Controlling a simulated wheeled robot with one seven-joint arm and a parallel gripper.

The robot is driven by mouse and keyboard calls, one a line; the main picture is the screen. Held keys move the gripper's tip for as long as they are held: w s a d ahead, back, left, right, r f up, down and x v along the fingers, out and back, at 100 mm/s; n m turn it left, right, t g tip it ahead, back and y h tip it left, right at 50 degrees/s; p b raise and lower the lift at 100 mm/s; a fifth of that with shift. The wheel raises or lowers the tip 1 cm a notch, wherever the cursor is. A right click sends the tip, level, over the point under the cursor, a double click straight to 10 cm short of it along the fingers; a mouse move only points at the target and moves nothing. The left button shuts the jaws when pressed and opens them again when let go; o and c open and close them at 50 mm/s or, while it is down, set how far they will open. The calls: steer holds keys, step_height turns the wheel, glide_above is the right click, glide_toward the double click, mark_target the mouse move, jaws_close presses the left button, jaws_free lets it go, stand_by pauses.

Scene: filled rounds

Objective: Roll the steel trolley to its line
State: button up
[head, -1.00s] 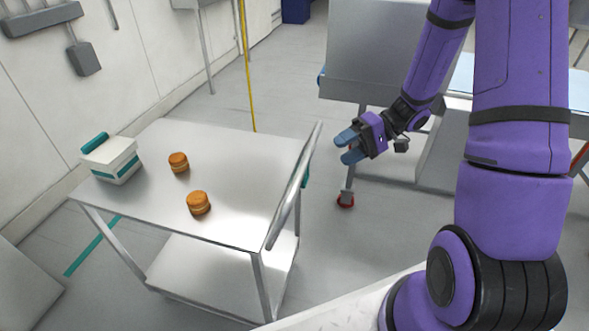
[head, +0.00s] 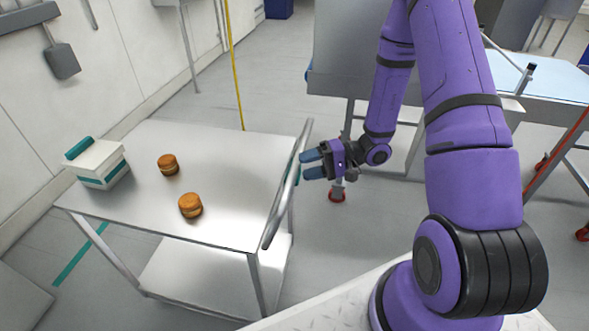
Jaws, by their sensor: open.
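The steel trolley (head: 235,170) stands in front of me to the left, with a flat top and a lower shelf (head: 190,275). Its push handle (head: 287,185) is a bar along the right side of the top. My gripper (head: 308,163) is open and empty, with blue fingers pointing left at the handle's upper part. The fingertips look close to the bar; I cannot tell if they touch it. A teal line (head: 80,255) on the floor shows at the trolley's left, partly hidden by the trolley.
On the trolley top are a white box with a teal handle (head: 97,162) and two orange-brown filled rounds (head: 168,164) (head: 190,205). A wall with hanging tools runs along the left. A steel unit (head: 345,60) and a blue-topped table (head: 545,75) stand behind.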

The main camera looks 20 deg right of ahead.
mark_target(295, 169)
steer(key=shift+x, duration=2)
jaws_close()
